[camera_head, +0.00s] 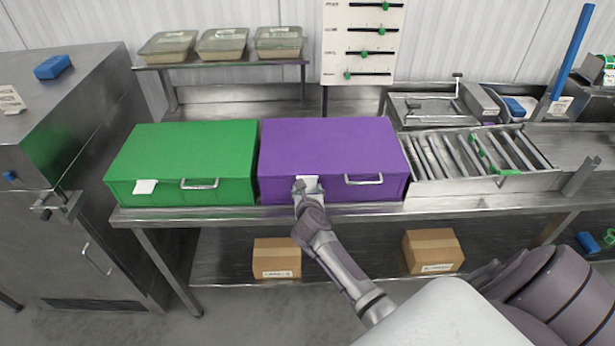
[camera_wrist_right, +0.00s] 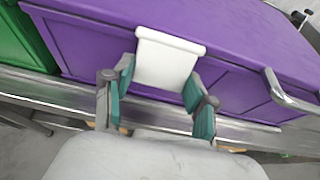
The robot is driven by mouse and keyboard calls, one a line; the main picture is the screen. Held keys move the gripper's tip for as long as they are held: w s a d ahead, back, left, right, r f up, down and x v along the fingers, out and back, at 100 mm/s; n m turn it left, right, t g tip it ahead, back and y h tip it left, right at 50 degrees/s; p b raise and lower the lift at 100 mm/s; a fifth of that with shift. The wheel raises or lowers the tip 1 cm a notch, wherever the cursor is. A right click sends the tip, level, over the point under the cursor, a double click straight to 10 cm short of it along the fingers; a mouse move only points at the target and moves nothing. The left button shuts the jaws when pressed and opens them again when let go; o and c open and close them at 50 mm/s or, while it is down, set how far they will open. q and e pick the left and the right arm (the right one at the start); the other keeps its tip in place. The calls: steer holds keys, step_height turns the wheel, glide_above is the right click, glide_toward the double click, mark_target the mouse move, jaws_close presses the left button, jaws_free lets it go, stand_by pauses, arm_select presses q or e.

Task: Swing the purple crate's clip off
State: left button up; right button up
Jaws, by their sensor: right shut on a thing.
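The purple crate (camera_head: 335,142) stands closed on the steel bench, with a metal handle (camera_head: 363,180) on the right part of its front. Its white clip (camera_head: 309,180) sits at the lid's front edge, left of the handle. My right gripper (camera_head: 301,189) is at the clip, partly covering it in the head view. In the right wrist view the green-padded fingers (camera_wrist_right: 159,79) are on either side of the white clip (camera_wrist_right: 168,56), shut on it. The clip's upper edge lies at the lid's rim. My left gripper is not in view.
A green crate (camera_head: 185,149) with its own white clip (camera_head: 145,187) stands close at the left. A roller conveyor (camera_head: 480,155) is at the right. Cardboard boxes (camera_head: 277,258) sit on the lower shelf. Lidded trays (camera_head: 222,42) stand on a shelf behind.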

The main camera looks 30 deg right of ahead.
mark_target(308, 184)
steer(key=shift+s+a+r+g+y+p, duration=0.15)
steer(key=shift+r+g+y+p, duration=0.25)
steer(key=shift+g+y, duration=0.25)
steer(key=g, duration=0.1)
steer(key=g+y, duration=0.1)
steer(key=r+g+y, duration=0.1)
steer(key=shift+s+a+g, duration=0.15)
steer(key=shift+a+g, duration=0.1)
steer(key=g+y, duration=0.1)
steer(key=r+g, duration=0.1)
steer(key=shift+s+g+y+b, duration=0.1)
steer(key=shift+g+y+b, duration=0.25)
steer(key=shift+g+b, duration=0.05)
arm_select(q)
steer(key=shift+b, duration=0.45)
arm_select(e)
steer(key=shift+r+g+y, duration=0.3)
steer(key=shift+g+y, duration=0.15)
steer(key=shift+g, duration=0.35)
steer(key=shift+r+g+y, duration=0.25)
steer(key=shift+g+y, duration=0.2)
steer(key=shift+g, duration=0.35)
steer(key=shift+d, duration=0.1)
steer(key=o, duration=1.2)
